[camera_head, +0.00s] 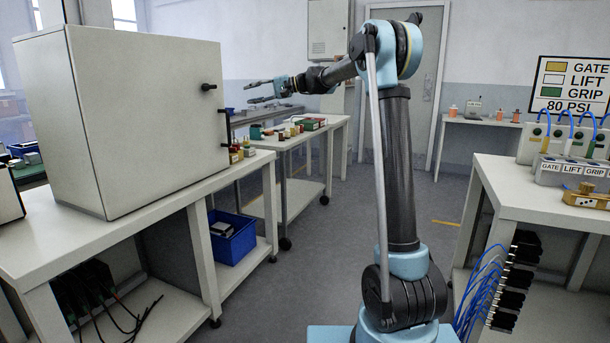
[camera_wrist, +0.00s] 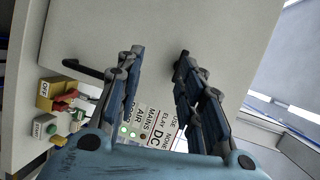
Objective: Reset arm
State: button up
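My gripper (camera_head: 252,92) is raised at the end of my arm in the head view, with its fingers pointing left toward the grey cabinet. In the wrist view, the two fingers of my gripper (camera_wrist: 160,54) are spread apart with nothing held between them. The cabinet's pale front (camera_head: 145,110) is closed and fills much of the wrist view behind the fingers. Its black bar handle (camera_head: 225,128) also shows in the wrist view (camera_wrist: 85,68), left of the fingers. Whether a fingertip touches the cabinet cannot be told.
A yellow OFF switch box (camera_wrist: 60,95) stands beside the cabinet. A side table (camera_head: 330,124) carries small parts. A blue bin (camera_head: 232,238) sits on the lower shelf. A bench (camera_head: 520,195) at right holds a GATE/LIFT/GRIP unit (camera_head: 572,172). The floor between the benches is clear.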

jog(key=s+d+f+h, duration=0.5)
jog(key=s+d+f, duration=0.8)
jog(key=s, duration=0.3)
jog(key=s+d+f+t+h, duration=0.1)
jog(key=s+d+f+h, duration=0.4)
jog(key=s+d+f, duration=0.9)
jog(key=s+d+f+h, duration=0.5)
jog(key=s+d+f, duration=0.9)
jog(key=s, duration=0.5)
jog(key=shift+s+d+t+h, duration=0.3)
jog(key=shift+s+d+h, duration=0.1)
jog(key=shift+d, duration=0.2)
jog(key=shift+f, duration=0.1)
